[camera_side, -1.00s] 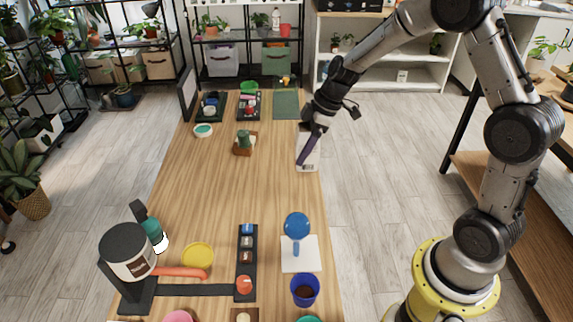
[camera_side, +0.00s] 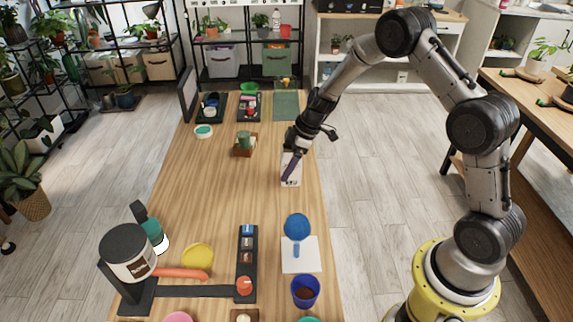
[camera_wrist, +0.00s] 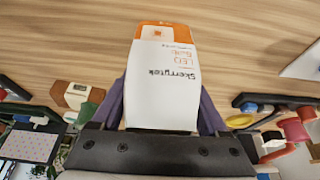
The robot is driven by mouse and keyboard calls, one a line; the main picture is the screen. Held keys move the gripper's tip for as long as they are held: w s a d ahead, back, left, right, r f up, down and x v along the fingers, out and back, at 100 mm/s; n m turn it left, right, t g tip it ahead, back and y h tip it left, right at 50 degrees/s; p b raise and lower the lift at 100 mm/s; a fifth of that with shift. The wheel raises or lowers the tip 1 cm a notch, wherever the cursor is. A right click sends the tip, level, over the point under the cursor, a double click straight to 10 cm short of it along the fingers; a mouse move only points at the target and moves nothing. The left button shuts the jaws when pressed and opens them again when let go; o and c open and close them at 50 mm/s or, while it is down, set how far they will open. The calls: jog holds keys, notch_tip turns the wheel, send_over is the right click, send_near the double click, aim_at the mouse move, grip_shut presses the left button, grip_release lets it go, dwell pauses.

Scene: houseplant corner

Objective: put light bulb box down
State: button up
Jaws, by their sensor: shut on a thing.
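The light bulb box (camera_wrist: 163,88) is white with an orange end and printed "Skerrytek LED Bulb" in the wrist view. In the side view the box (camera_side: 292,173) is over the right part of the wooden table (camera_side: 215,200), partly hidden by a purple finger. My gripper (camera_side: 287,172) is shut on it, with a purple finger on each side in the wrist view. I cannot tell whether the box touches the tabletop.
A white square with a blue round-headed item (camera_side: 297,228) lies nearer the camera. The table's middle is clear.

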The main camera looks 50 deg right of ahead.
jog(key=o, duration=1.2)
jog(key=shift+f, duration=0.1)
jog(key=shift+o, duration=0.2)
jog(key=v, duration=1.2)
jog(key=s+a+r+m+h, duration=0.1)
jog(key=s+a+r+m, duration=0.35)
jog(key=s+r, duration=0.75)
jog(key=s+a+r+m+t+h, duration=0.1)
jog(key=s+m, duration=0.1)
jog(key=s, duration=0.7)
jog(key=s+a+r+m+t+h, duration=0.1)
jog(key=s+a+m, duration=0.1)
jog(key=s, duration=0.7)
jog(key=shift+m, duration=0.25)
